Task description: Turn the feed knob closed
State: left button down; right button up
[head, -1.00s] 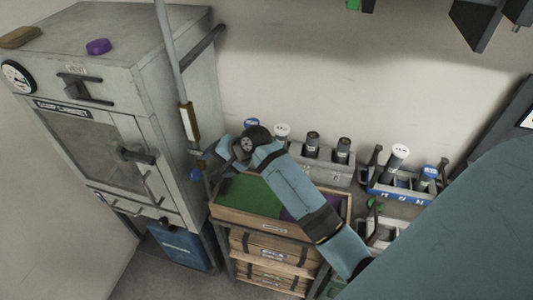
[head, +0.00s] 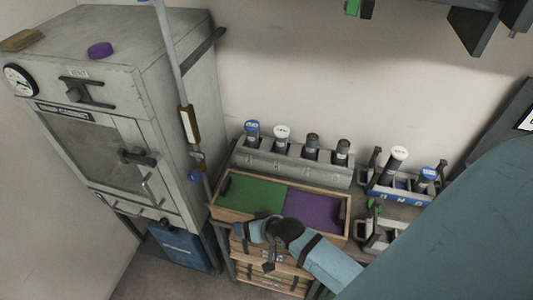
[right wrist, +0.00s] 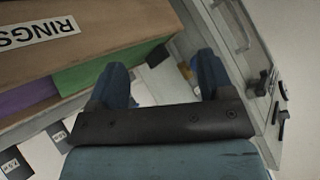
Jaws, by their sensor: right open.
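A vertical pipe (head: 184,100) runs beside the grey cabinet in the head view. A small blue knob (head: 194,175) is on its lower part. I cannot read a feed label, so I cannot tell for sure that this is the feed knob. My right gripper (head: 250,232) is low in front of the wooden tray, to the right of and apart from the blue knob. In the right wrist view my right gripper (right wrist: 161,70) has its two blue fingers spread, with nothing held between them. My left gripper is not in view.
The grey cabinet (head: 190,80) with handles stands at left, a blue bin (head: 180,245) beneath it. The wooden tray (head: 285,222) with green and purple sections tops stacked drawers. Behind it is a rack (head: 290,165) of bottles; a blue caddy (head: 385,190) is at right.

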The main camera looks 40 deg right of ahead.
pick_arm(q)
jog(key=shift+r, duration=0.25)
pick_arm(e)
jog(key=s+a+f+n+t, duration=0.1)
jog(key=s+n, duration=0.3)
jog(key=s, duration=0.5)
jog(key=shift+s+a+f+n, duration=0.3)
jog(key=shift+a+n, duration=0.05)
jog(key=shift+n, duration=0.05)
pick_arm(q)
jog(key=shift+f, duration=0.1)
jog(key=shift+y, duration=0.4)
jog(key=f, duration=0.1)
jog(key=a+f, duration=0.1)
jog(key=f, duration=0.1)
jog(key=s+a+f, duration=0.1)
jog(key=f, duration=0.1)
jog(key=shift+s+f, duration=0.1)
pick_arm(e)
jog(key=shift+s+a+n, duration=0.2)
jog(key=shift+s+n, duration=0.2)
jog(key=shift+s, duration=0.4)
jog(key=shift+w, duration=0.1)
